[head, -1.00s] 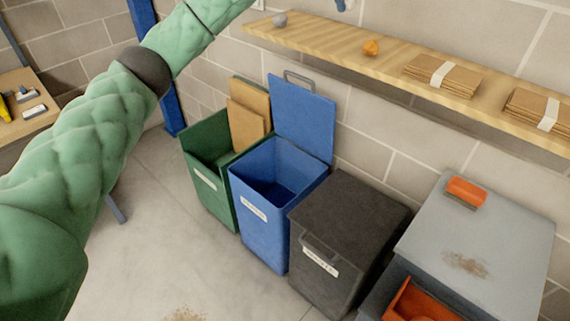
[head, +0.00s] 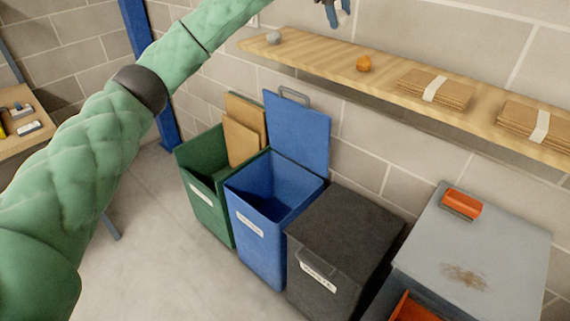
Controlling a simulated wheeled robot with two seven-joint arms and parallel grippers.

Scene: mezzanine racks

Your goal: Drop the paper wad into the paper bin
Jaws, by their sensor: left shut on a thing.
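My left gripper (head: 338,14) is at the top edge of the head view, above the wooden shelf, with blue fingertips pointing down. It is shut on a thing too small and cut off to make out. A grey crumpled ball (head: 273,38) lies at the shelf's left end, and an orange crumpled ball (head: 363,63) lies farther right. I cannot tell whether either is the paper wad. The blue bin (head: 258,222) stands open below the shelf with its lid (head: 298,130) raised against the wall. Its label is too blurred to read. My right gripper is out of view.
A green bin (head: 207,205) holding cardboard (head: 243,140) stands left of the blue one. A closed dark bin (head: 345,230) stands right of it. The shelf (head: 315,52) above carries cardboard stacks (head: 436,90). A grey cabinet (head: 480,235) bears an orange-topped brush (head: 462,204).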

